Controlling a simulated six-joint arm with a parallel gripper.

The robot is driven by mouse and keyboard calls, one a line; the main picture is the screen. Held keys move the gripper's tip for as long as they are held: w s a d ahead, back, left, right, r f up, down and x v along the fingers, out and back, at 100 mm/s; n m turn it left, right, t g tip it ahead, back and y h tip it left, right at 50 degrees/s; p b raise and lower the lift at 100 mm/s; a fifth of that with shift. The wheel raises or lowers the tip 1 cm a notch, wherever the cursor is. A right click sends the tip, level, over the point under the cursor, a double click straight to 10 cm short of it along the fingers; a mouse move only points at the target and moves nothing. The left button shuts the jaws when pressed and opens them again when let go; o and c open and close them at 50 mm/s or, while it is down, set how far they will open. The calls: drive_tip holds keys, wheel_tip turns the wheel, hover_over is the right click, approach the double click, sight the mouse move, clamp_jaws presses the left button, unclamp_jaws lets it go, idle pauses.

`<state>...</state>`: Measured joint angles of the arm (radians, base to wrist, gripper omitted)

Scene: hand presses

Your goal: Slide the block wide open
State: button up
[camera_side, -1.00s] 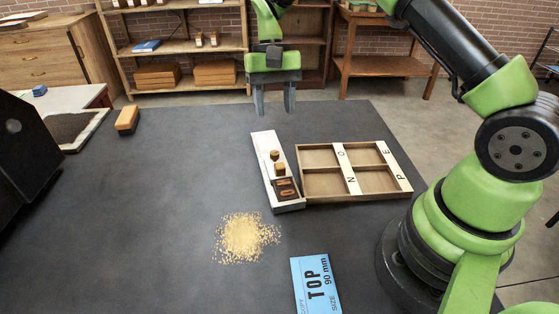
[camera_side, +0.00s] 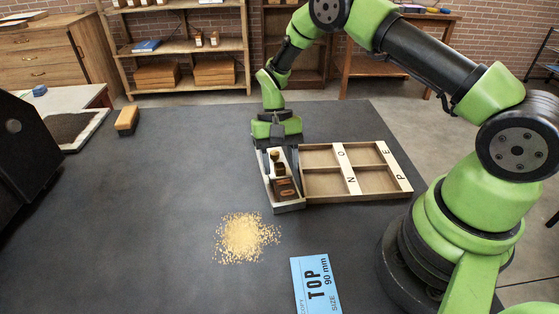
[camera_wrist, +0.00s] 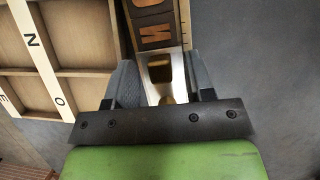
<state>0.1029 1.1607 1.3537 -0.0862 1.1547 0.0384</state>
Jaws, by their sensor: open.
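A shallow light metal tray (camera_side: 291,207), like a composing stick, lies on the dark table. In it stands a small wooden block (camera_side: 280,170) with a round knob (camera_side: 275,155) behind it. Dark letter pieces (camera_side: 286,188) lie at the near end, and they also show in the wrist view (camera_wrist: 155,36). My gripper (camera_side: 279,150) is down over the far end of the tray. In the wrist view its open fingers (camera_wrist: 160,64) stand on both sides of the tray, with the block (camera_wrist: 160,70) between them. I cannot tell whether the fingers touch anything.
A wooden compartment case (camera_side: 323,183) with lettered strips sits right beside the tray. A pile of yellow grains (camera_side: 246,238) and a blue card (camera_side: 316,285) marked TOP 90 mm lie nearer. A wooden brush-like block (camera_side: 127,121) is at the far left.

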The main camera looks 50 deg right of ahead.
clamp_jaws()
drive_tip(key=shift+w+d, duration=0.65)
drive_tip(key=shift+w, duration=0.3)
drive_tip(key=shift+w+d, duration=0.7)
drive_tip(key=shift+w, duration=0.25)
drive_tip(key=shift+w+d, duration=0.65)
drive_tip(key=shift+w, duration=0.3)
unclamp_jaws()
